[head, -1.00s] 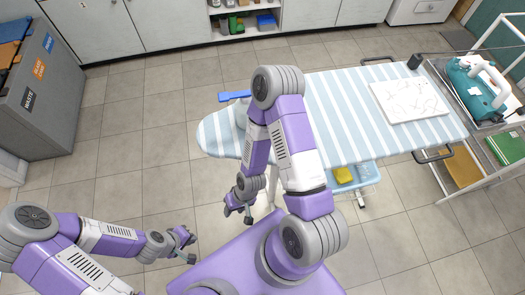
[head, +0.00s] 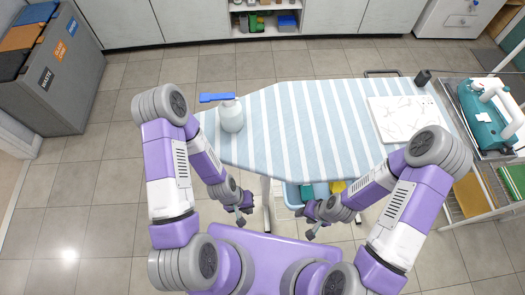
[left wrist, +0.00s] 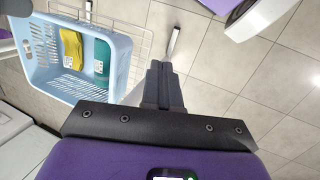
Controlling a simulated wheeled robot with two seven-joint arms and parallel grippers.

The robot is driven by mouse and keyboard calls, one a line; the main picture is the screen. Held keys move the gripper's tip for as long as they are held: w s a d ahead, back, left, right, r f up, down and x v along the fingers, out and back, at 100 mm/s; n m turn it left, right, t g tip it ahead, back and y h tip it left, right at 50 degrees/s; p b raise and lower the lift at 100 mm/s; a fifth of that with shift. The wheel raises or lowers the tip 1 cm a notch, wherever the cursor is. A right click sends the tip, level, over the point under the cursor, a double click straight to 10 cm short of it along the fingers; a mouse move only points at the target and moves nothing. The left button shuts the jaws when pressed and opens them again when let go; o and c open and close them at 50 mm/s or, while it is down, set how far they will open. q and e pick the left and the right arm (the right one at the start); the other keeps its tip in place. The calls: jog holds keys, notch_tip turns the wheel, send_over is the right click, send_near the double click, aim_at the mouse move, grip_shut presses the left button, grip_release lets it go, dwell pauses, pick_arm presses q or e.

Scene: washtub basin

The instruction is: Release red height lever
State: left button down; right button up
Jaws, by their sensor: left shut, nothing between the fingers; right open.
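The ironing board (head: 300,140) with its blue-and-white striped cover stands in front of me in the head view. No red lever can be made out in any view; the board's underside is mostly hidden. A pale board leg (head: 266,195) shows below the near edge, and a leg end also shows in the left wrist view (left wrist: 174,42). My left gripper (head: 244,216) is low, just in front of the board's near edge left of that leg. It is shut and empty in the left wrist view (left wrist: 164,72). My right gripper (head: 307,223) is open and empty, right of the leg.
A wire rack with a teal iron (head: 488,118) stands right. Grey bins (head: 55,80) stand left.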

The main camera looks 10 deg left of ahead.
pick_arm(q)
jog(key=s+a+f+n+g+h+b, duration=0.1)
jog(key=s+a+f+n+g+b, duration=0.1)
jog(key=s+f+n+g, duration=0.3)
jog(key=s+a+f+n+h+b, duration=0.1)
jog(key=s+a+f+n, duration=0.1)
jog(key=s+f+n, duration=0.4)
jog(key=d+r+n+t+h, duration=0.1)
jog(key=d+r+n+h, duration=0.3)
jog(key=d, duration=0.4)
jog(key=w+d+n+t+h, duration=0.55)
jog(key=w+t, duration=0.45)
jog(key=w, duration=0.4)
jog(key=w+a+f+n+t+y, duration=0.25)
jog(key=w+n+t+y, duration=0.3)
jog(key=w+t, duration=0.35)
jog(key=w+a+f+n+t+y, duration=0.2)
jog(key=w+a+n+t+y, duration=0.1)
jog(key=a+n+y, duration=0.4)
jog(key=a+y, duration=0.3)
jog(key=y, duration=0.1)
jog(key=shift+w+a+f+b, duration=0.15)
jog(key=shift+a+b, duration=0.25)
